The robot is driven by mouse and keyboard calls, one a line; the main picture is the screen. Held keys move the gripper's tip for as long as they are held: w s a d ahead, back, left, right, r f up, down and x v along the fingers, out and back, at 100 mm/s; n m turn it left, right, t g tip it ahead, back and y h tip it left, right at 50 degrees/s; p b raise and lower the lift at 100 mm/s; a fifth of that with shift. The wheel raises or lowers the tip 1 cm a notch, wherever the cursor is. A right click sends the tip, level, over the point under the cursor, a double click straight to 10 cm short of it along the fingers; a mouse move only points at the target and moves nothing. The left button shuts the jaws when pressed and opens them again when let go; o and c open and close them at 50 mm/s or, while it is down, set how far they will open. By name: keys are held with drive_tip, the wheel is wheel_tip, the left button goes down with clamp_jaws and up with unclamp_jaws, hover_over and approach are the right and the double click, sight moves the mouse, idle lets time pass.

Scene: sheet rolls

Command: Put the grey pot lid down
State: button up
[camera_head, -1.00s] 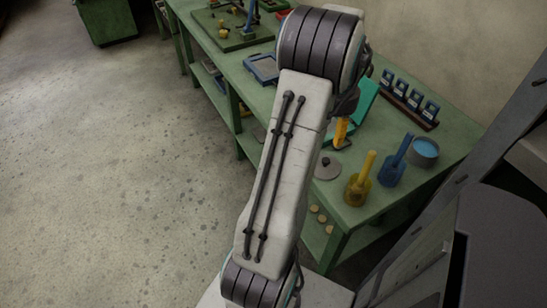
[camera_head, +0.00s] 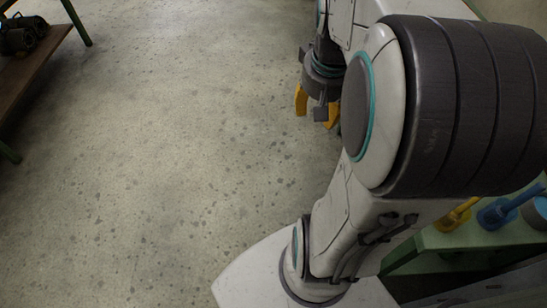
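The grey pot lid is not visible in the head view now; my arm covers much of the right side. My gripper (camera_head: 317,108) hangs over the open floor near the top middle, left of my large arm joint. Its yellow fingertips are spread apart, and I see no lid between them. A small grey block shows between the fingers and looks like part of the gripper. The green bench (camera_head: 432,240) shows only in part at the lower right, away from the gripper.
On the bench, a yellow handled thing (camera_head: 455,216) and a blue one (camera_head: 496,214) stand near a grey pot (camera_head: 540,212), partly cut off. A brown shelf (camera_head: 28,72) with dark objects stands at the upper left. The floor (camera_head: 180,150) between is clear.

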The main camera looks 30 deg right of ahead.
drive_tip(key=s+a+n, duration=0.1)
drive_tip(key=a+n, duration=0.1)
drive_tip(key=a, duration=0.5)
drive_tip(key=shift+s+a+r+n+t, duration=0.2)
drive_tip(key=shift+a+n+t, duration=0.1)
drive_tip(key=shift+a+t, duration=0.1)
drive_tip(key=shift+o, duration=0.5)
drive_tip(key=s+a+f+n+y, duration=0.1)
drive_tip(key=s+a+n, duration=0.1)
drive_tip(key=a, duration=0.4)
drive_tip(key=shift+s+n+t, duration=0.4)
drive_tip(key=shift+s, duration=0.3)
drive_tip(key=shift+o, duration=0.5)
drive_tip(key=shift+s+a+f, duration=0.1)
drive_tip(key=shift+s+a, duration=0.2)
drive_tip(key=shift+a, duration=0.1)
